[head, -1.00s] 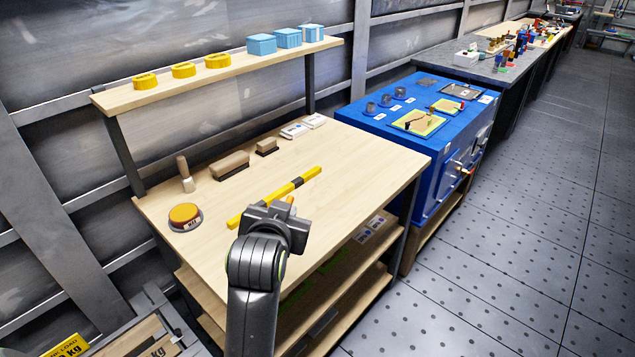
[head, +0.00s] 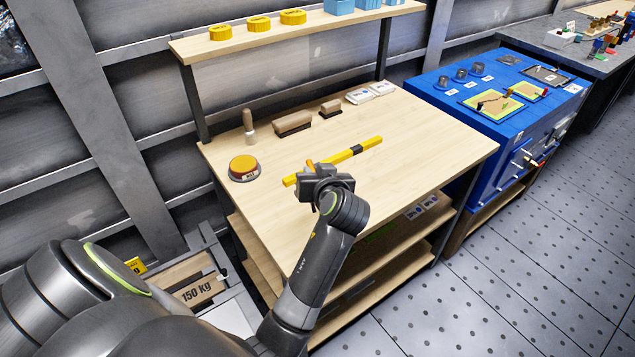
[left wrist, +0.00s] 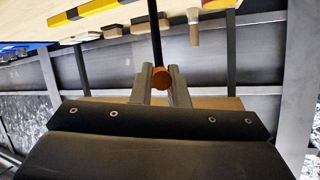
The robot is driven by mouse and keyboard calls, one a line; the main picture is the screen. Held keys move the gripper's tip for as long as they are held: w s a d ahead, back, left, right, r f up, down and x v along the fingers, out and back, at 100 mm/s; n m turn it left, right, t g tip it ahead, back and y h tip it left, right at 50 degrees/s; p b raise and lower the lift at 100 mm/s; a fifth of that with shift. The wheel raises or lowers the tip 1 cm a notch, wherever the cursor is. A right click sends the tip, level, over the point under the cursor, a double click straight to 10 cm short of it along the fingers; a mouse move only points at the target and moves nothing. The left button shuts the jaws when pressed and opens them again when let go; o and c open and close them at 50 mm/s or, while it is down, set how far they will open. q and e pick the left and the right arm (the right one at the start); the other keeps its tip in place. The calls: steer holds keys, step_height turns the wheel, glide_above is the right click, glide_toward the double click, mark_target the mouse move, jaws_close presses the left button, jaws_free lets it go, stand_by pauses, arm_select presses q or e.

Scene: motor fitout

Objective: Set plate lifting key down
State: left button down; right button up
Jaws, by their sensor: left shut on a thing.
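My left gripper (head: 328,182) is over the front part of the wooden bench top (head: 420,145). It is shut on the plate lifting key, whose orange end (head: 309,163) shows just past the jaws. In the left wrist view the round orange end (left wrist: 160,78) sits between the fingertips (left wrist: 161,84), with a dark rod (left wrist: 156,35) running up from it. The jaws hide most of the key in the head view. I cannot tell whether the key touches the bench. My right gripper is not in view.
A yellow bar with a black middle (head: 357,150) lies just behind the gripper. A yellow-topped round pot (head: 243,167), a brush (head: 249,127), wooden blocks (head: 293,123) and white boxes (head: 370,91) stand farther back. The bench's right side is clear. A blue cabinet (head: 470,135) stands beyond.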

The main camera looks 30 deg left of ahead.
arm_select(q)
steer(key=shift+f, duration=1.7)
steer(key=c, duration=1.4)
jaws_free()
steer(key=shift+f, duration=0.1)
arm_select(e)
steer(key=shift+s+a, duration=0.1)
arm_select(q)
steer(key=shift+r, duration=0.2)
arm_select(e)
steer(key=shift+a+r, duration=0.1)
